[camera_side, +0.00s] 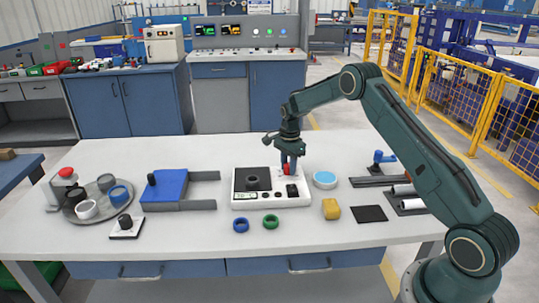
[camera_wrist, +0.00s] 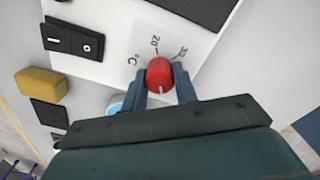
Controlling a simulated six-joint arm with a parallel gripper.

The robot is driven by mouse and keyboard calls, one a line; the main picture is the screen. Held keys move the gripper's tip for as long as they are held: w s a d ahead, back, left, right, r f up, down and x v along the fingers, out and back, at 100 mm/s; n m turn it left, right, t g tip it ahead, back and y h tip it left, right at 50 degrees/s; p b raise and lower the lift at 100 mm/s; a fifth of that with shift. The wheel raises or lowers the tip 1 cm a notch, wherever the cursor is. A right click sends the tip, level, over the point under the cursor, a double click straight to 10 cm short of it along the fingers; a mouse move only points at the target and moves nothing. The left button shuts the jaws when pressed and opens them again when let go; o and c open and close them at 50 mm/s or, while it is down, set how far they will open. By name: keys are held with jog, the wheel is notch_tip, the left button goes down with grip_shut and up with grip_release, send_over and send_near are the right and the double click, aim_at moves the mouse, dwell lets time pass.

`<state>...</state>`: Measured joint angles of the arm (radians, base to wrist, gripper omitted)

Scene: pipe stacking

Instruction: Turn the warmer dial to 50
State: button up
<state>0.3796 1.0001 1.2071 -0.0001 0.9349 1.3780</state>
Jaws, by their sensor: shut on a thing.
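The warmer (camera_side: 238,201) is a white box with a dark square plate on top, standing mid-table in the side view. Its red dial (camera_side: 287,169) is near the back right, and it also shows in the wrist view (camera_wrist: 159,72). My gripper (camera_side: 289,161) is above the warmer, pointing down, with its blue fingers shut on the dial from both sides; they also show in the wrist view (camera_wrist: 162,83). A white mark on the dial points toward the bottom of the wrist picture. Printed labels 20, 30 and °C show beside the dial; other scale numbers are hidden.
A black rocker switch (camera_wrist: 72,40) is on the warmer's face. Blue (camera_side: 241,225) and green (camera_side: 271,221) rings lie in front; a yellow block (camera_side: 331,209) and a round blue-topped dish (camera_side: 325,179) are to the right.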

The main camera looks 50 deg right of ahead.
aim_at(288, 165)
jog(key=shift+r, duration=0.1)
dwell(0.3)
jog(key=o, duration=1)
jog(key=shift+c, duration=0.2)
notch_tip(288, 165, up, 14)
